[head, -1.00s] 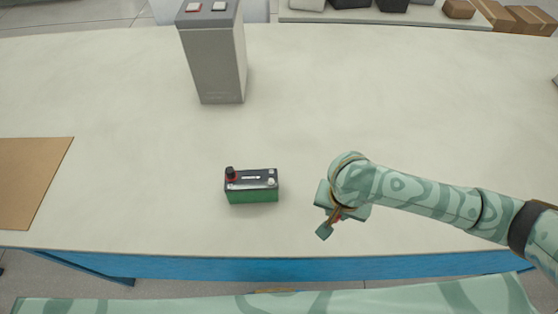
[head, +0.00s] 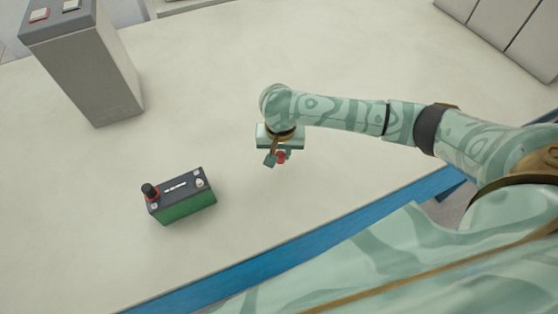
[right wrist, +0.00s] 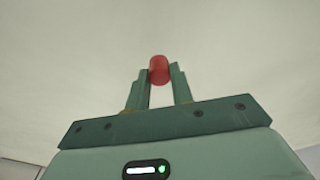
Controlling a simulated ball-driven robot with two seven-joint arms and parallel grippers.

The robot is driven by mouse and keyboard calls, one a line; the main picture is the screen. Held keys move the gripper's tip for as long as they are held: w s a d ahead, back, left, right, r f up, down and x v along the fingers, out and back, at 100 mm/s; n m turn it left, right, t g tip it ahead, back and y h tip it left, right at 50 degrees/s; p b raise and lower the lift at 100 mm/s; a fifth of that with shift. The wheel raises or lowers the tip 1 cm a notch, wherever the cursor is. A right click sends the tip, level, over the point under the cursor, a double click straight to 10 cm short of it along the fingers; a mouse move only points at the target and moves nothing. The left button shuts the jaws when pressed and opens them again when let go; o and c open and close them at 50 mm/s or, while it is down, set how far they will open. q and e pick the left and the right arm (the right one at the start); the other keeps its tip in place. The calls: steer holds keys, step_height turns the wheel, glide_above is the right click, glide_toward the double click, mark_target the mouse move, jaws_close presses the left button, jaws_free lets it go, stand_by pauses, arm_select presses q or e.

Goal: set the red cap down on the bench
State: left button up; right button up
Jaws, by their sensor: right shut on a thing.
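The red cap (right wrist: 158,70) is pinched between the two fingertips of my right gripper (right wrist: 159,78) in the right wrist view. In the head view the red cap (head: 281,156) shows small below my right gripper (head: 277,160), over the pale bench (head: 215,105). I cannot tell whether the cap touches the bench top. The battery (head: 181,197), green with a dark top, stands on the bench to the left of the gripper. My left gripper is not in view.
A tall grey box (head: 84,65) with a red and a white button on top stands at the back left of the bench. The bench's blue front edge (head: 262,262) runs across the lower part. The bench around my right gripper is clear.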

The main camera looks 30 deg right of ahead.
mark_target(281, 157)
steer(key=shift+w+d+f, duration=0.15)
steer(key=shift+w+f, duration=0.1)
steer(key=shift+f, duration=0.1)
step_height(281, 157, down, 4)
steer(key=shift+w+d+r+b, duration=0.15)
steer(key=shift+r+b, duration=0.1)
steer(key=shift+b, duration=1)
steer(key=shift+r, duration=0.15)
steer(key=o, duration=0.9)
steer(key=shift+o, duration=0.2)
steer(key=r+p, duration=0.2)
steer(key=r, duration=0.2)
steer(key=s+r+p, duration=0.1)
steer(key=r+p, duration=0.2)
steer(key=r, duration=0.1)
steer(key=r+p, duration=0.2)
steer(key=r, duration=0.2)
steer(key=shift+s+a+p, duration=0.15)
steer(key=shift+a+p, duration=0.15)
steer(key=shift+a, duration=0.1)
